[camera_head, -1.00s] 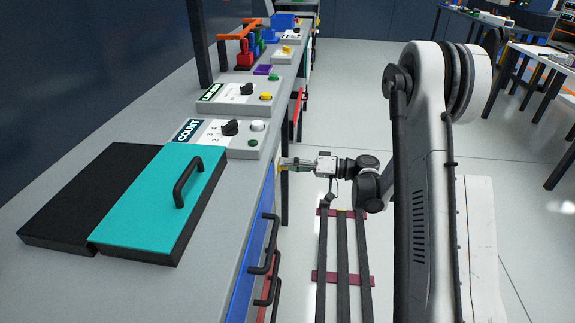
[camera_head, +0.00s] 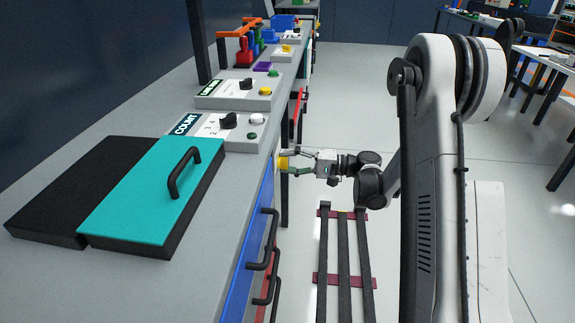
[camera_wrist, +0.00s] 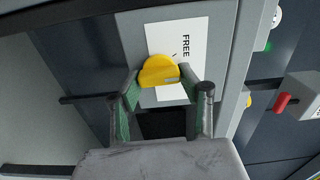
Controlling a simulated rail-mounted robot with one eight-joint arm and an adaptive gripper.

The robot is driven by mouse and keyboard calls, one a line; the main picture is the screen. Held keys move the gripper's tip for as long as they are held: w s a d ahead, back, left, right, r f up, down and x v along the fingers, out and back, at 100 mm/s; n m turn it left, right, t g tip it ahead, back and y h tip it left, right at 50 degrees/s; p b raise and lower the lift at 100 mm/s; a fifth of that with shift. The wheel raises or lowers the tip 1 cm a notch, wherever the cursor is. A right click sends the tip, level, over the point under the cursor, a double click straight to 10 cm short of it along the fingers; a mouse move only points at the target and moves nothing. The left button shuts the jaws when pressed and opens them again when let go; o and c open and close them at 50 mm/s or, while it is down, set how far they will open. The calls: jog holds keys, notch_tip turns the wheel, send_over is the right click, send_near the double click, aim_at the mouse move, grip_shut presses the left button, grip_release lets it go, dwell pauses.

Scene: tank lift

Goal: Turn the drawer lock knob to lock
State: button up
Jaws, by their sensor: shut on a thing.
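The yellow drawer lock knob (camera_wrist: 159,71) sits on a white plate (camera_wrist: 190,45) marked FREE, on the front face of the bench in the wrist view. It also shows as a small yellow part (camera_head: 283,163) at the bench edge in the head view. My gripper (camera_wrist: 160,85) is shut on the knob, with one green-padded finger on each side of it. The fingers hide parts of the plate's lower area, so any other label there cannot be read. In the head view, my gripper (camera_head: 290,163) reaches in from the right.
A blue drawer front (camera_head: 256,235) with black handles lies below the bench top, nearer than the knob. A COUNT box (camera_head: 237,130) with a black knob and a teal lid (camera_head: 150,195) stand on top.

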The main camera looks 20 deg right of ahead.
jog(key=m, duration=0.2)
jog(key=m+b, duration=0.1)
jog(key=m, duration=0.1)
jog(key=shift+f+m, duration=0.2)
jog(key=shift+m, duration=0.1)
jog(key=shift+m+b, duration=0.65)
jog(key=shift+m, duration=1.25)
jog(key=o, duration=1.2)
jog(key=shift+c, duration=0.2)
jog(key=v, duration=1.2)
